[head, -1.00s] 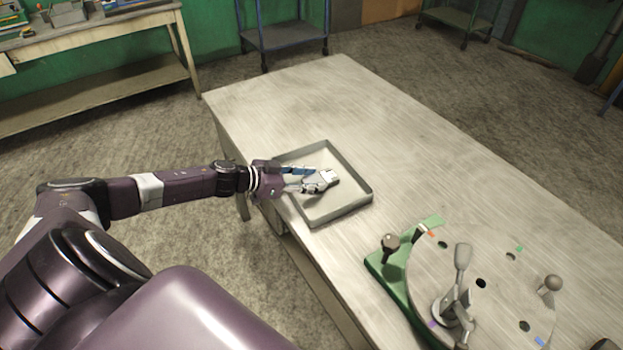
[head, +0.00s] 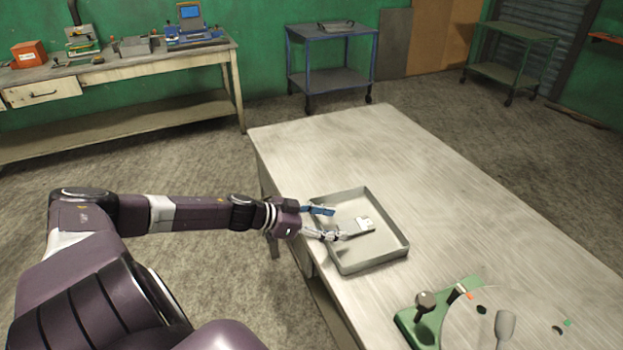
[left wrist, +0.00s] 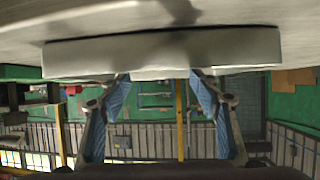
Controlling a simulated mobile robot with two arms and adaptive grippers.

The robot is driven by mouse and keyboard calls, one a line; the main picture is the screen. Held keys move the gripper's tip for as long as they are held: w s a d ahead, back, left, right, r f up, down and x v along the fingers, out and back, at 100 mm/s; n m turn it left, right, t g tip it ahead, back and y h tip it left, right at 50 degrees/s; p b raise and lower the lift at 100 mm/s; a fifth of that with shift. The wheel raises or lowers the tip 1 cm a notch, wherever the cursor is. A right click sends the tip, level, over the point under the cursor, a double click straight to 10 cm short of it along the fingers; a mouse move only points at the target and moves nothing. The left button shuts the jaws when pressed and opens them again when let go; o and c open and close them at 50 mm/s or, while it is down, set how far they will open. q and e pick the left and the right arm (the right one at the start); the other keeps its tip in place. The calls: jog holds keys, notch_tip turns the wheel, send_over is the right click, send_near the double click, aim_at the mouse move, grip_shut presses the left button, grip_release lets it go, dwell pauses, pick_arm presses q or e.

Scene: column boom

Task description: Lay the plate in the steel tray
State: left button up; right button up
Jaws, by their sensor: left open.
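The steel tray (head: 399,257) is a shallow grey square tray on the table, and its pale side shows in the left wrist view (left wrist: 235,48). The plate (head: 364,224), a small light metal piece, appears to lie inside the tray. In the left wrist view a pale edge, likely the plate (left wrist: 160,75), shows between the fingertips. My left gripper (head: 334,223) reaches over the tray's left rim. Its blue-padded fingers are spread, with their tips just left of the plate. Contact between finger and plate is hard to tell. My right gripper is out of view.
The tray stands on a long pale table (head: 430,180), clear behind and to its right. A green fixture (head: 418,325) with a round disc and knobs stands at the front right. A workbench (head: 120,70) and a blue cart (head: 330,80) stand at the back.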

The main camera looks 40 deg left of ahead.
pick_arm(q)
jog(key=shift+v, duration=0.9)
jog(key=shift+p+v, duration=0.55)
jog(key=shift+v, duration=0.95)
jog(key=shift+p+v, duration=0.65)
jog(key=shift+v, duration=0.4)
